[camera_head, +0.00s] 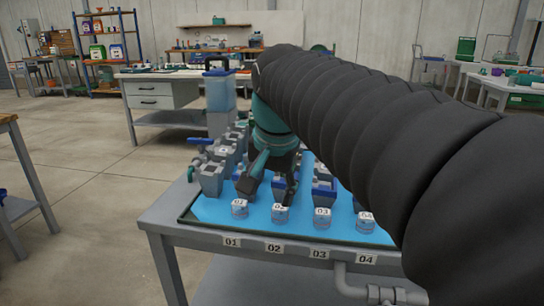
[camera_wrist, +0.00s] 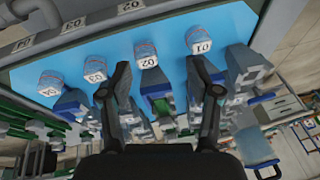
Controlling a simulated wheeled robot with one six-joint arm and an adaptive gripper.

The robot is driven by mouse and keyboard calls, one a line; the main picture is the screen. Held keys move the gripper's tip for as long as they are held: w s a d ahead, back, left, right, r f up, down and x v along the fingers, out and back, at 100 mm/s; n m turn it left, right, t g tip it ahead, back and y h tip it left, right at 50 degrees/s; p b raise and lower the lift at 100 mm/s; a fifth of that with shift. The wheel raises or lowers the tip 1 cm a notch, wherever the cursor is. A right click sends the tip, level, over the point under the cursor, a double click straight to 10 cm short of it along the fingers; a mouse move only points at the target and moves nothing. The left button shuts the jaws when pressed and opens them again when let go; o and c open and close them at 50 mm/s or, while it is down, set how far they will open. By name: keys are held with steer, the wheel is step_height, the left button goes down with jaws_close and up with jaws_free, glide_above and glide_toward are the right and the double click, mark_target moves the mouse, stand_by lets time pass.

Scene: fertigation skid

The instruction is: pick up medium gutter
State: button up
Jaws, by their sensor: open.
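My gripper (camera_head: 266,193) is open over the blue-topped table, pointing down among grey blocks. In the wrist view my gripper (camera_wrist: 156,70) has its two fingers spread wide, with nothing held. Long green pieces (camera_wrist: 18,125) lie at the left of the wrist view, partly cut off. No piece is clearly recognisable as the medium gutter. My arm hides the right part of the table in the head view.
The table's blue top (camera_head: 215,208) has a raised edge. Several small numbered jars, such as jar 01 (camera_wrist: 199,41) and jar 02 (camera_wrist: 146,54), stand along its front. A tall blue-clear container (camera_head: 220,92) stands at the back left. A grey pipe (camera_head: 350,285) runs below the front.

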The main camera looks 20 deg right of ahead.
steer(key=w+d+r+m+g+p, duration=0.1)
steer(key=w+d+r+m+g, duration=0.1)
steer(key=w+d+r+m, duration=0.5)
steer(key=w+d+r+m+g, duration=0.1)
steer(key=w+d+r+m, duration=0.4)
steer(key=w+m, duration=0.4)
step_height(320, 180, down, 7)
steer(key=shift+f+b, duration=0.1)
steer(key=shift+b, duration=0.25)
steer(key=shift+w+d+f+b, duration=0.15)
steer(key=shift+f+b, duration=0.1)
steer(key=shift+f, duration=0.7)
steer(key=shift+w+f+b, duration=0.1)
steer(key=shift+f+b, duration=0.15)
steer(key=shift+f, duration=0.7)
steer(key=shift+w+d+f+b, duration=0.15)
steer(key=shift+f+b, duration=0.1)
steer(key=shift+f, duration=0.7)
steer(key=shift+a, duration=0.1)
jaws_close()
